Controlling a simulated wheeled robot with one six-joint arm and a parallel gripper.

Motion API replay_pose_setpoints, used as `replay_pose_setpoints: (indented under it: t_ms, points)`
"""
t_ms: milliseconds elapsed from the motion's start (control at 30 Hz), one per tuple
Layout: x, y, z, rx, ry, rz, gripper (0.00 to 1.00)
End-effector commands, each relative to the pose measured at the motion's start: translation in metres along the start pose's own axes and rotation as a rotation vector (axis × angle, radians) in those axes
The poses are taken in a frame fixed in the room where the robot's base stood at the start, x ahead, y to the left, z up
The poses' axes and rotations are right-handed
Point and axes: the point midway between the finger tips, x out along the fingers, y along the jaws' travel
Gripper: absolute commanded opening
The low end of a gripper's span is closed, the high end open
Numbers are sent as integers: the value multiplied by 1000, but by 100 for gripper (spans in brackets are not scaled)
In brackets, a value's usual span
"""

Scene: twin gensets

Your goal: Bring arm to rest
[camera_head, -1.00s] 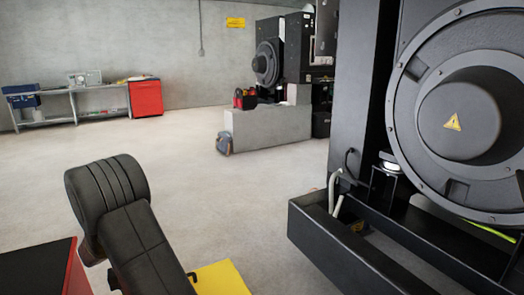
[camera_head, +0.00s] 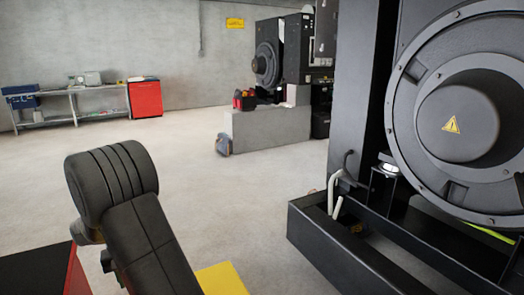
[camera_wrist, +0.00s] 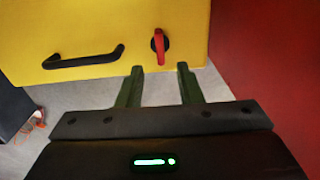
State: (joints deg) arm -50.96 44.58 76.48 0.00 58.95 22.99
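My gripper (camera_wrist: 160,74) shows in the wrist view with its two dark green fingers apart and nothing between them. It points at a yellow panel (camera_wrist: 180,25) with a black bar handle (camera_wrist: 84,58) on the left and a red lever (camera_wrist: 158,46) just beyond the fingertips. I cannot tell how close the fingertips are to the panel. In the head view, my folded black arm is at the lower left, and my gripper is not visible there.
A large dark genset (camera_head: 455,120) on a black base frame (camera_head: 340,258) stands close on the right. A second genset (camera_head: 285,55) sits on a concrete plinth (camera_head: 270,127) farther back. A workbench (camera_head: 75,100) and red cabinet (camera_head: 145,98) line the far wall. The middle floor is clear.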

Motion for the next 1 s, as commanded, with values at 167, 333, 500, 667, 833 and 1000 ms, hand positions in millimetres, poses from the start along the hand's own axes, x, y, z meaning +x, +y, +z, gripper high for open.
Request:
replay_pose_setpoints:
  t_ms: [167,333,500,667,833,1000]
  points:
    - [-39,0,-1,0,5,-2,33]
    - [-44,0,1,1,-4,2,33]
    - [-9,0,0,0,-3,1,33]
    - [23,0,1,0,-3,1,33]
    - [57,0,1,0,-4,2,33]
    - [82,0,0,-23,0,0,33]
